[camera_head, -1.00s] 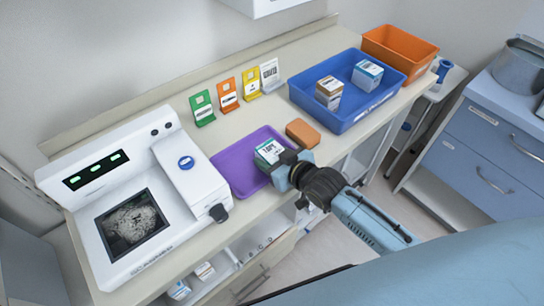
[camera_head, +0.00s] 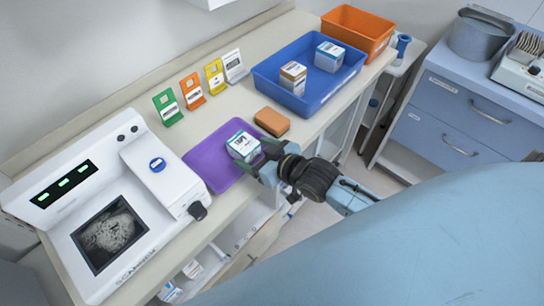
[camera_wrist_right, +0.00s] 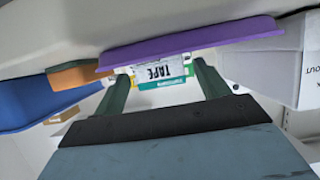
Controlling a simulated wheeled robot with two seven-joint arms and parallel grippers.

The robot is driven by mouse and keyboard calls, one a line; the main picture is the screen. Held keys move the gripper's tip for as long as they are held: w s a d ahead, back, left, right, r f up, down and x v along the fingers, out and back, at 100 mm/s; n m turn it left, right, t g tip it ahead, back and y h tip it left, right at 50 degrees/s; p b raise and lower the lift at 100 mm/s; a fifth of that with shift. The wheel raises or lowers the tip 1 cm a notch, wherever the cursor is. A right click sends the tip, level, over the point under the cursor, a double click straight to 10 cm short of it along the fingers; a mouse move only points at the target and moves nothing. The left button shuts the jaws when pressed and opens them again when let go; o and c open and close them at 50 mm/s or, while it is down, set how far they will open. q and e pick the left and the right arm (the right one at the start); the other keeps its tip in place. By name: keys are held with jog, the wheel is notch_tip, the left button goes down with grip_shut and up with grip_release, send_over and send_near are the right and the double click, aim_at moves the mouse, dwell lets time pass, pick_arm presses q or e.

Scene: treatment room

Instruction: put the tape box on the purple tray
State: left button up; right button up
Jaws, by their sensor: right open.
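The tape box (camera_head: 243,146), white with a green edge and dark lettering, sits on the purple tray (camera_head: 205,164), towards the tray's right side. It also shows in the right wrist view (camera_wrist_right: 160,70) against the purple tray (camera_wrist_right: 190,42). My right gripper (camera_head: 262,158) is at the box's near right side. In the right wrist view its green fingers (camera_wrist_right: 162,88) are spread, with the box beyond and between them and gaps on both sides. My left gripper does not show.
An orange-brown block (camera_head: 272,121) lies right of the tray. A blue bin (camera_head: 318,104) holds two boxes, with an orange bin (camera_head: 357,33) behind it. A white scanner (camera_head: 110,215) stands left. Coloured cards (camera_head: 192,90) stand along the back.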

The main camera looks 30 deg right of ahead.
jog(key=v, duration=0.7)
